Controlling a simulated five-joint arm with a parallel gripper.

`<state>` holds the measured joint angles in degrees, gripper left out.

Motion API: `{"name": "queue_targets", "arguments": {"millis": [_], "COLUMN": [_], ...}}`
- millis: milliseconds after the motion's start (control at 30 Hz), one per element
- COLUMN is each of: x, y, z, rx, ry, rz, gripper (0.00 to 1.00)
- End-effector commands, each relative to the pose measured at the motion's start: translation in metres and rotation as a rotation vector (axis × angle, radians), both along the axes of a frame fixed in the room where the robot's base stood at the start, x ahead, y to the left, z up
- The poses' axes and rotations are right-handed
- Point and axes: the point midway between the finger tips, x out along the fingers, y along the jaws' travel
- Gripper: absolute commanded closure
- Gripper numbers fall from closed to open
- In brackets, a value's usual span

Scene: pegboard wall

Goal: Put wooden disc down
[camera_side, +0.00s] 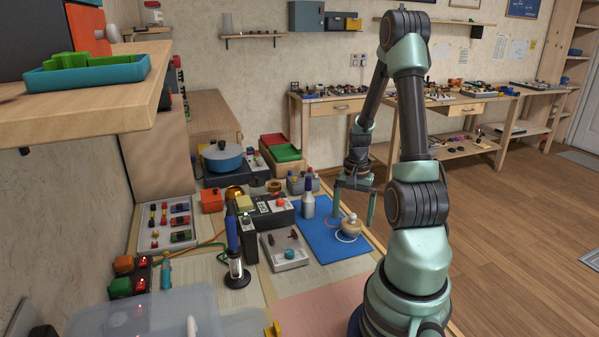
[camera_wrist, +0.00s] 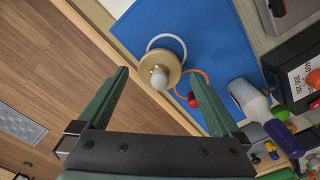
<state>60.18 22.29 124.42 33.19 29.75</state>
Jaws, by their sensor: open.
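The wooden disc (camera_side: 350,231) is a pale tan round piece with a whitish knob on top. It sits upright near the right edge of the blue mat (camera_side: 313,241). In the wrist view the disc (camera_wrist: 147,67) lies between and just past my fingertips, at the mat's edge (camera_wrist: 205,30). My gripper (camera_side: 355,208) is open and points down above the disc, one finger to each side. In the wrist view my gripper (camera_wrist: 156,72) shows a gap between each finger and the disc. Nothing is held.
A white ring (camera_wrist: 167,38) and an orange ring lie partly beside the disc, near a small red piece (camera_wrist: 193,100). A grey-blue bottle (camera_side: 308,205) stands left on the mat. A black box with a red button (camera_side: 281,203) and a grey panel (camera_side: 285,252) are left of it.

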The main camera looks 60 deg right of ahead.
Motion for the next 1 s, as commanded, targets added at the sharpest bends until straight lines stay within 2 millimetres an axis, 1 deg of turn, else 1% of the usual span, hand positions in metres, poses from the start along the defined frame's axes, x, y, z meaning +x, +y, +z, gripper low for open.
{"name": "queue_targets", "arguments": {"millis": [400,533,667,733,767,867,967,1000], "x": [0.000,0.000,0.000,0.005,0.009,0.032,0.064,0.076], "y": [-0.001,0.000,0.000,0.004,0.007,0.027,0.064,0.082], "z": [0.079,0.097,0.107,0.112,0.114,0.127,0.145,0.153], "rx": [-0.006,-0.003,-0.003,-0.009,-0.014,-0.049,-0.104,-0.129], "ry": [-0.003,-0.002,-0.002,-0.005,-0.008,-0.031,-0.070,-0.091], "rz": [0.000,0.000,0.002,0.024,0.046,0.176,0.385,0.481], "gripper": [0.00,0.00,0.00,0.00,0.00,0.00,0.00,0.00]}}
